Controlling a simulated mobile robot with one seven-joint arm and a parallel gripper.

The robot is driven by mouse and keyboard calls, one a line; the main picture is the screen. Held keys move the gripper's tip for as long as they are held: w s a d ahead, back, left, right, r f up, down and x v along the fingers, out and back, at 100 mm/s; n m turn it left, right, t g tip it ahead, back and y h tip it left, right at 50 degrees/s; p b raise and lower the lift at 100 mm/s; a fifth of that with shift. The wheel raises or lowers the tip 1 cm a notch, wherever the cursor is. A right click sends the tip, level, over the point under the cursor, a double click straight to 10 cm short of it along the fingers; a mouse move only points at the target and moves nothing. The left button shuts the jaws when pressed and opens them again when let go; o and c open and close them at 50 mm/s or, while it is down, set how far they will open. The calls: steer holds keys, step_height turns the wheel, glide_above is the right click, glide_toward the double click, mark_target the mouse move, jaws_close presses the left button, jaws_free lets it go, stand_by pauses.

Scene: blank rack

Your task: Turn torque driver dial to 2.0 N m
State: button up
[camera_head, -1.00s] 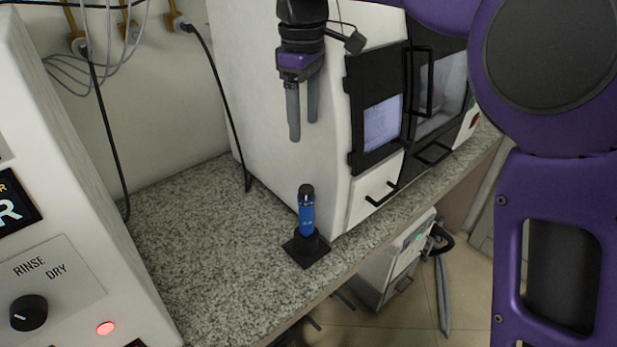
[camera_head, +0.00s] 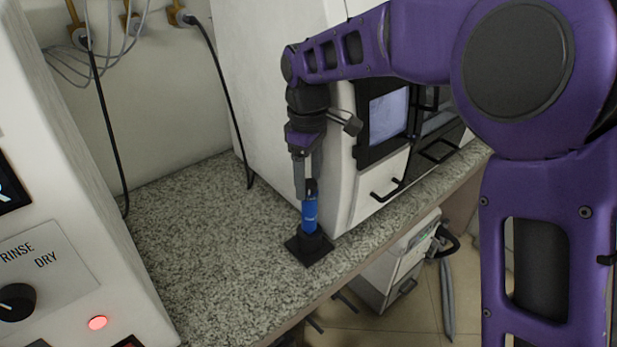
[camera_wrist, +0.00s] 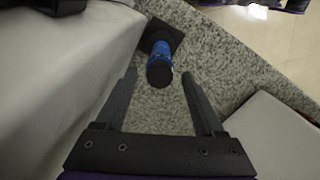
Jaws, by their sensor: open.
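The torque driver (camera_head: 309,217) is a blue cylinder with a black top, standing upright in a square black base (camera_head: 309,249) on the speckled counter. My gripper (camera_head: 306,190) points down at it, with the fingertips around the height of the driver's black top. In the wrist view the driver (camera_wrist: 160,68) appears beyond and between the tips of my open gripper (camera_wrist: 158,75), with nothing held. I cannot tell whether a finger touches the driver. The dial markings are too small to read.
A white machine (camera_head: 262,90) with a screen and black handles stands close behind and right of the driver. A white panel with a RINSE/DRY knob (camera_head: 16,302) is at the left. The granite counter (camera_head: 200,220) between them is clear; its front edge is near the base.

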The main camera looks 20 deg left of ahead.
jaws_close()
stand_by(0.3)
steer(key=shift+r+m, duration=0.1)
steer(key=shift+m, duration=0.3)
steer(key=m+p, duration=0.2)
steer(key=shift+m, duration=0.3)
steer(key=m+p, duration=0.1)
steer(key=m, duration=0.3)
steer(key=shift+w+m+p, duration=0.1)
steer(key=shift+m+p, duration=0.2)
steer(key=shift+p, duration=0.05)
steer(key=m+p, duration=0.1)
steer(key=m, duration=0.3)
steer(key=shift+m+p, duration=0.45)
steer(key=shift+m, duration=1.45)
